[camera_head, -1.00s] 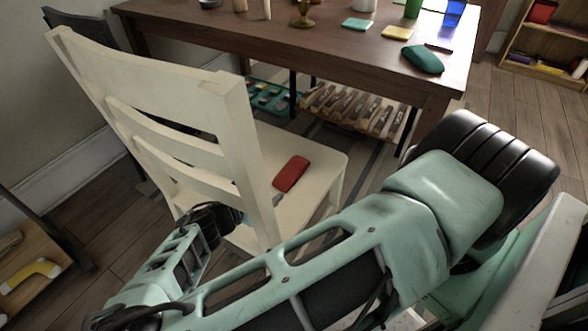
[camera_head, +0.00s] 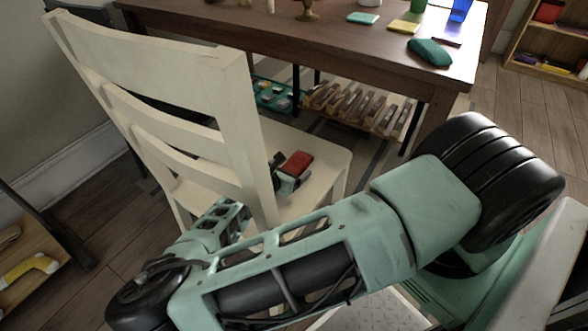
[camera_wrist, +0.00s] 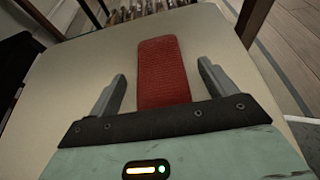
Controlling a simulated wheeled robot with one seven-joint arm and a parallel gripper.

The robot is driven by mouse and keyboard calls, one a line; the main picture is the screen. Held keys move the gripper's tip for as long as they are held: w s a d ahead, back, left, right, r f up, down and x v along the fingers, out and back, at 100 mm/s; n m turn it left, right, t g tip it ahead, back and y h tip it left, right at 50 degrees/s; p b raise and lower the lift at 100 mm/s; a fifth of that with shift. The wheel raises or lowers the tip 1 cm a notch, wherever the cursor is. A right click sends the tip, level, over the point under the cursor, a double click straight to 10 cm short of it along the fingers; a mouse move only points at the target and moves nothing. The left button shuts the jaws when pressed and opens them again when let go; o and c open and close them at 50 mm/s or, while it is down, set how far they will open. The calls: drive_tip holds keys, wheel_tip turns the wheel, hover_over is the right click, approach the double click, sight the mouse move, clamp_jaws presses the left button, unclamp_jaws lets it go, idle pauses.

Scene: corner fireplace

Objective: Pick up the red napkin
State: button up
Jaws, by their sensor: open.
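The red napkin (camera_head: 297,163) is a folded, flat red rectangle lying on the seat of the cream chair (camera_head: 325,165). In the wrist view the napkin (camera_wrist: 162,72) lies lengthwise ahead of my gripper (camera_wrist: 158,85). The two grey fingers are apart, one on each side of the napkin's near end, with bare seat showing between each finger and the cloth. The napkin's near edge is hidden behind the gripper's dark front. In the head view my gripper (camera_head: 284,172) is at the napkin's left side, partly hidden by the chair back.
The chair's slatted back (camera_head: 165,110) rises close to my arm. A brown table (camera_head: 225,25) stands behind, bearing a teal cloth item (camera_head: 430,52), a yellow square (camera_head: 404,27) and a teal square (camera_head: 363,18). A slatted rack (camera_head: 355,105) sits beneath it. Wooden floor is open at right.

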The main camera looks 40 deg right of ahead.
drive_tip(key=shift+w+d+f, duration=0.15)
drive_tip(key=shift+d, duration=0.15)
drive_tip(key=c, duration=1)
drive_tip(key=shift+c, duration=0.2)
